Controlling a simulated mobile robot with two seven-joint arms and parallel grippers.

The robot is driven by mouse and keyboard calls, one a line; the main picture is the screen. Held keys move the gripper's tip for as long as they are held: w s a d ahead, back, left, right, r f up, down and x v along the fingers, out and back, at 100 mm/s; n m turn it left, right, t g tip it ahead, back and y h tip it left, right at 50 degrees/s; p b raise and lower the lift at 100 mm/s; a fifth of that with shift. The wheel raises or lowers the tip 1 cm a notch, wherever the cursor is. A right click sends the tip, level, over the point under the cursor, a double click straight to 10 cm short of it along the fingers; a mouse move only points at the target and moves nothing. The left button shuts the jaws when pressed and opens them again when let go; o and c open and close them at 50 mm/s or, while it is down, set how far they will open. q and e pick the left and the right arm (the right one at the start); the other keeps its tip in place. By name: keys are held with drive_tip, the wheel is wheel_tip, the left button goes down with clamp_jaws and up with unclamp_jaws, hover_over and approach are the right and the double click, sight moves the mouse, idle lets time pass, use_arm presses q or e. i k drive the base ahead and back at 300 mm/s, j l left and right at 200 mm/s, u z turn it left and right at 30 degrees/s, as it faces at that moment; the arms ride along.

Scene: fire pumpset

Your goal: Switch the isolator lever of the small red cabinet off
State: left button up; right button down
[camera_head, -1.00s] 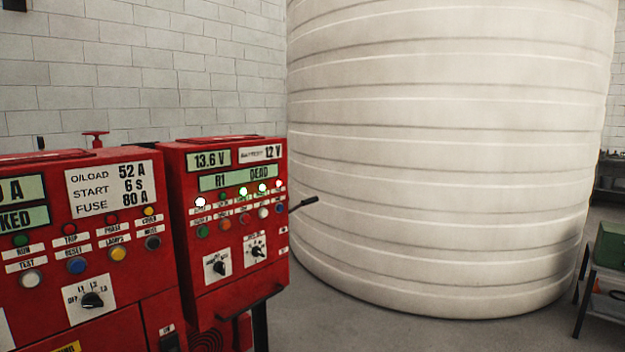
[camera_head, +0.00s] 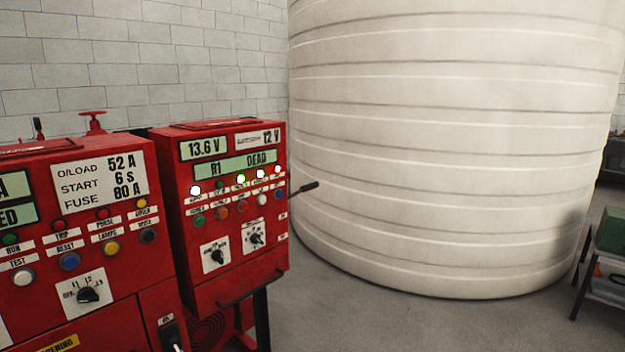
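The small red cabinet (camera_head: 222,262) stands left of centre on a dark frame. Its displays read 13.6 V, 12 V and R1 DEAD, above rows of lamps and buttons and two black rotary knobs. A black-tipped lever (camera_head: 305,188) sticks out from its right side, pointing right and slightly up; its pivot is hidden by the cabinet edge. A larger red cabinet (camera_head: 110,255) stands to its left, partly cut off, with a rotary switch (camera_head: 88,295). A dark lever-like part (camera_head: 168,325) shows at its lower right. Neither of my grippers is in view.
A huge ribbed white tank (camera_head: 450,150) fills the right side behind the small cabinet. A rack with a green box (camera_head: 611,230) stands at the right edge. Grey floor (camera_head: 400,325) is clear in front of the tank. A red handwheel (camera_head: 93,122) shows behind the larger cabinet.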

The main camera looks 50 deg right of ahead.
sight(314, 185)
drive_tip(key=i+l, duration=0.15)
drive_tip(key=l, duration=0.3)
drive_tip(key=i+l+u, duration=0.1)
drive_tip(key=l, duration=0.35)
drive_tip(key=i+l, duration=0.15)
drive_tip(key=l, duration=0.3)
drive_tip(key=i+l, duration=0.15)
drive_tip(key=l, duration=0.3)
drive_tip(key=i+l+u, duration=0.1)
drive_tip(key=l, duration=0.35)
